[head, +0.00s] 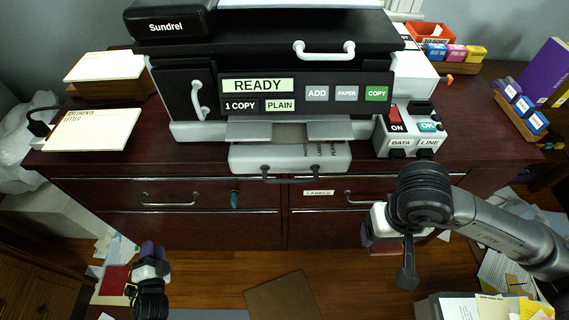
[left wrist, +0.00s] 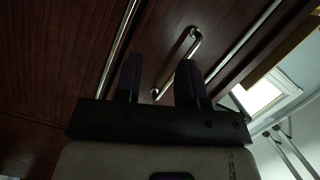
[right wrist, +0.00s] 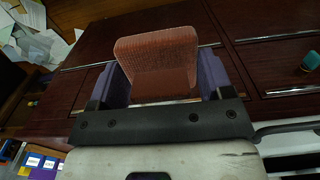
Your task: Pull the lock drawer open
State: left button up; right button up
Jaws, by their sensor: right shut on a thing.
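The desk has an upper left drawer (head: 165,192) with a silver bar handle (head: 168,200); it looks closed. A teal-headed key (head: 235,199) sits at its right end and also shows in the right wrist view (right wrist: 311,61). My left gripper (head: 152,252) is open and empty, below and in front of that drawer. In the left wrist view a bar handle (left wrist: 177,62) shows beyond and between its fingers. My right gripper (head: 371,240), in front of the right-hand drawers, is shut on a reddish-brown block (right wrist: 157,60). The block is mostly hidden in the head view.
A printer (head: 290,85) stands on the desk, its tray (head: 290,157) jutting over the front edge. A switch box (head: 409,132) is to its right. A labelled drawer (head: 320,193) is at upper right. Papers and a brown board (head: 283,298) lie on the floor.

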aim_at(168, 204)
pick_arm(q)
jog(key=d+r+m+t+h, duration=0.4)
jog(key=m, duration=0.2)
pick_arm(e)
jog(key=shift+s, duration=0.15)
jog(key=shift+f, duration=0.2)
pick_arm(q)
jog(key=shift+m, duration=0.4)
jog(key=b+x, duration=0.1)
jog(key=x, duration=0.5)
jog(key=b+x, duration=0.2)
jog(key=x, duration=0.4)
jog(key=shift+w+d, duration=0.2)
jog(key=shift+d, duration=0.05)
pick_arm(e)
notch_tip(168, 204, down, 3)
jog(key=shift+r, duration=0.1)
pick_arm(q)
grip_shut()
